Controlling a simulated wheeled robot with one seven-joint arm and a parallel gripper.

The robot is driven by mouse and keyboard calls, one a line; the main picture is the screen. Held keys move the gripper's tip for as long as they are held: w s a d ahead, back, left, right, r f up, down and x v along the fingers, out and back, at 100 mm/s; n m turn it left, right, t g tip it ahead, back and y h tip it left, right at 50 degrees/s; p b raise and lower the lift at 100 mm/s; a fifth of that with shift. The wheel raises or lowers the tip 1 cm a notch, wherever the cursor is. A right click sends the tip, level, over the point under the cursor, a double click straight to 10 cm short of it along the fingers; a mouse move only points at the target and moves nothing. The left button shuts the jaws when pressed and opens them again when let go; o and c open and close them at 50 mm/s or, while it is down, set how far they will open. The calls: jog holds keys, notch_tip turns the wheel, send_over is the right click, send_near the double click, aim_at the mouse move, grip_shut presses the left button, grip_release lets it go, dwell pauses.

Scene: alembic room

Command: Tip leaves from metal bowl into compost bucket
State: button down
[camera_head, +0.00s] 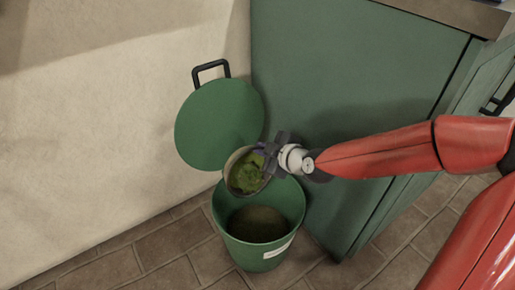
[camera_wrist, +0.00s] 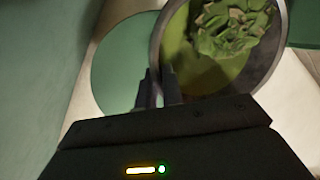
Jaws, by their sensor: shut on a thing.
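My gripper (camera_head: 268,152) is shut on the rim of the metal bowl (camera_head: 232,160) and holds it above the left part of the bucket's mouth. In the wrist view my gripper (camera_wrist: 159,88) meets the bowl's rim (camera_wrist: 157,50) at its left edge. The bowl is tilted, with its open side toward the head camera. Green leaves (camera_head: 247,175) are in it; in the wrist view the leaves (camera_wrist: 232,25) lie bunched toward the top. The green compost bucket (camera_head: 262,257) stands on the floor, open, with dark brown matter inside and a pale label on its front.
The bucket's round green lid (camera_head: 215,125), with a black handle, stands raised behind the bucket against the pale wall (camera_head: 110,110). A green cabinet (camera_head: 345,85) rises close on the right. The tiled floor (camera_head: 160,255) left of the bucket is clear.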

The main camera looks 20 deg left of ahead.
jog(key=s+d+t+y+p, duration=0.4)
jog(key=s+d+y+p, duration=0.1)
jog(key=d, duration=0.1)
jog(key=shift+s+d+f, duration=0.15)
jog(key=shift+s+f, duration=0.05)
jog(key=shift+f, duration=0.05)
dwell(0.3)
